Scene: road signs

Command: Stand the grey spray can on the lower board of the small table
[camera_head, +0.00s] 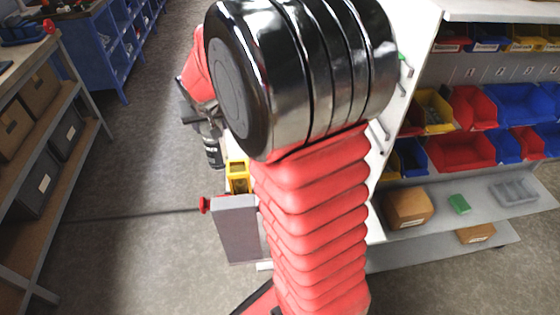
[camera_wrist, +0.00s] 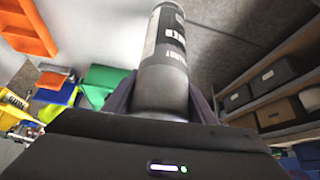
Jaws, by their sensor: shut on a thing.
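The grey spray can (camera_wrist: 165,62), with a dark label band and pale lettering, stands between the two fingers of my gripper (camera_wrist: 162,98) in the wrist view. The gripper is shut on it. In the head view the can (camera_head: 213,152) hangs roughly upright below my gripper (camera_head: 202,117), left of my arm. I cannot make out the small table or its lower board for certain; my arm hides much of the middle of the head view.
A yellow object (camera_head: 238,176) and a grey box-like thing (camera_head: 237,228) with a red knob sit beside my arm. A shelf of coloured bins (camera_head: 470,150) stands right, with a lower shelf (camera_head: 440,245). Another rack (camera_head: 40,190) stands left. Floor (camera_head: 140,190) between is clear.

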